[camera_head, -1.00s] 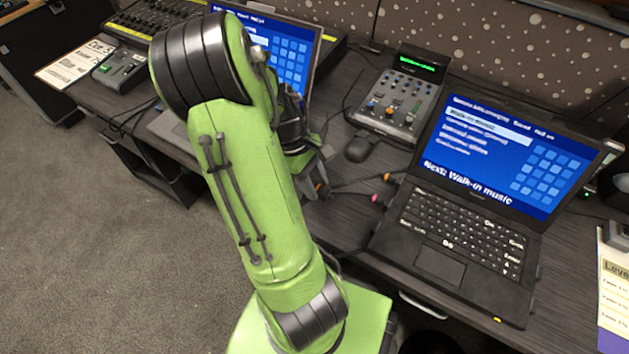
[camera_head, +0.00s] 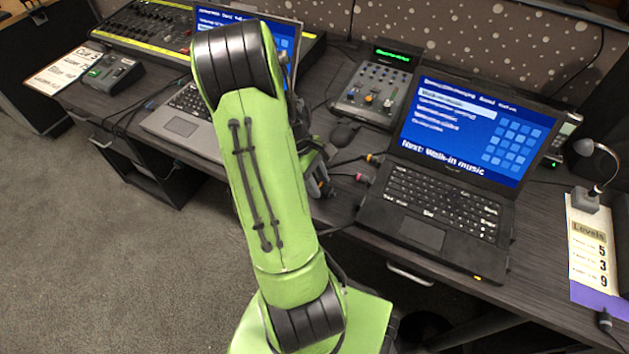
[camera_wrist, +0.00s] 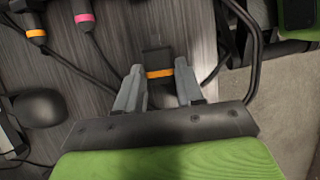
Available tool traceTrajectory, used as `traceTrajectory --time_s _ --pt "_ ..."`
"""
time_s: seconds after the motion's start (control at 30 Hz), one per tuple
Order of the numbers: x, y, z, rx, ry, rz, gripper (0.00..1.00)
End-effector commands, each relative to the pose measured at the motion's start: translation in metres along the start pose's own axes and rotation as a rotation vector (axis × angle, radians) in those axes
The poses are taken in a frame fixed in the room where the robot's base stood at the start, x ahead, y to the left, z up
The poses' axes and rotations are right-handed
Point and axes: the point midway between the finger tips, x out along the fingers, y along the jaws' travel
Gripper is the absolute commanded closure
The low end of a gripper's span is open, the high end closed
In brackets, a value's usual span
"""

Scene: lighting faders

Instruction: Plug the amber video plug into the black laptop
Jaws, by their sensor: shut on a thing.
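The black laptop (camera_head: 425,220) stands open on the dark desk, its screen lit blue. My gripper (camera_head: 322,188) is just left of the laptop's left side, low over the desk. In the wrist view my gripper (camera_wrist: 160,88) is shut on a black plug with an amber band, the amber video plug (camera_wrist: 159,73). The plug's dark tip points away from the fingers, apart from the other plugs. The head view does not show the held plug clearly. An orange-banded plug (camera_head: 371,158) and a pink-banded plug (camera_head: 362,178) lie at the laptop's left edge.
A dark mouse (camera_head: 344,133) lies behind my gripper, and a fader console (camera_head: 375,98) stands beyond it. A silver laptop (camera_head: 180,127) is partly hidden by my arm. Cables (camera_wrist: 240,70) run close beside my gripper. A Levels card (camera_head: 590,250) lies at the right.

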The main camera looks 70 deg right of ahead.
Motion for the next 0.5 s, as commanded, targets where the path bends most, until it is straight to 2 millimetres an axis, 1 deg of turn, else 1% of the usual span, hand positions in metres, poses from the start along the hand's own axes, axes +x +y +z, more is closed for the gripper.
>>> traceTrajectory --time_s 0.3,0.5 --pt "0.013 0.0 0.032 0.002 0.001 -0.001 0.95" --pt "0.018 0.0 0.045 0.001 0.001 0.0 0.95"
